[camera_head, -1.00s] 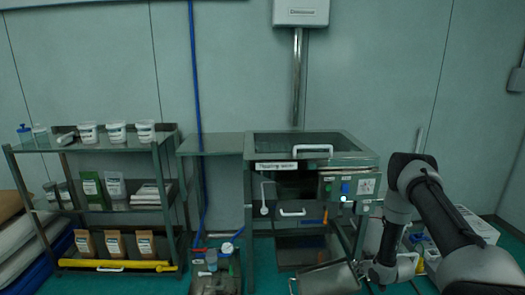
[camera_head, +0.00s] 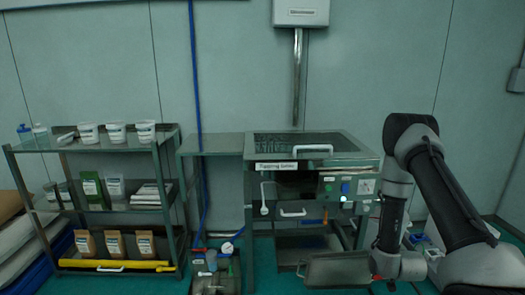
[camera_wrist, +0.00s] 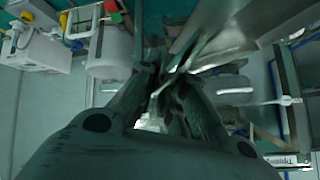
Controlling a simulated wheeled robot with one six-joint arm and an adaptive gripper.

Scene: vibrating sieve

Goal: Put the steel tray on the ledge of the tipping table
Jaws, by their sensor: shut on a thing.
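The steel tray (camera_head: 338,270) is a shallow grey metal pan low in front of the tipping table (camera_head: 345,158), its long side roughly level in the head view. My gripper (camera_head: 374,264) is shut on the tray's right end and holds it. In the wrist view my gripper's fingers (camera_wrist: 168,85) close together beside a grey metal sheet that looks like the tray (camera_wrist: 215,30). The tipping table has a labelled front, a white handle on top and a control panel with knobs. I cannot clearly make out which lower surface is its ledge. The tray partly covers the table's lower front.
A shelf rack (camera_head: 110,205) with tubs, bags and a yellow tube stands at the left. White boxes lie behind my arm at the right.

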